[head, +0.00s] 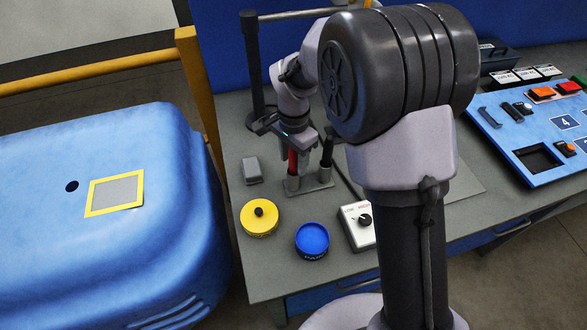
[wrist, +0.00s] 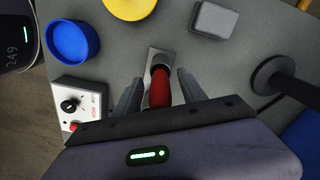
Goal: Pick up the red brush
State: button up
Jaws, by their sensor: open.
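The red brush (head: 293,163) stands upright at a small grey metal holder (head: 316,184) on the workbench. In the wrist view the red brush (wrist: 160,88) lies between the two grey fingers of my gripper (wrist: 159,80), with gaps visible on both sides. My gripper (head: 296,158) is open and points down around the brush in the head view. The brush's lower end is at the holder plate (wrist: 153,59); its near end is hidden by my gripper's body in the wrist view.
A dark upright piece (head: 327,148) stands close to the right of the brush. A grey block (head: 251,169), yellow round weight (head: 259,217), blue round dish (head: 312,239) and dial box (head: 355,218) are nearby. A black post (head: 252,65) rises behind.

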jog(key=shift+f, duration=0.95)
jog(key=shift+r, duration=0.1)
jog(key=shift+c, duration=1.3)
grip_shut()
notch_tip(320, 180, up, 10)
jog(key=p, duration=0.3)
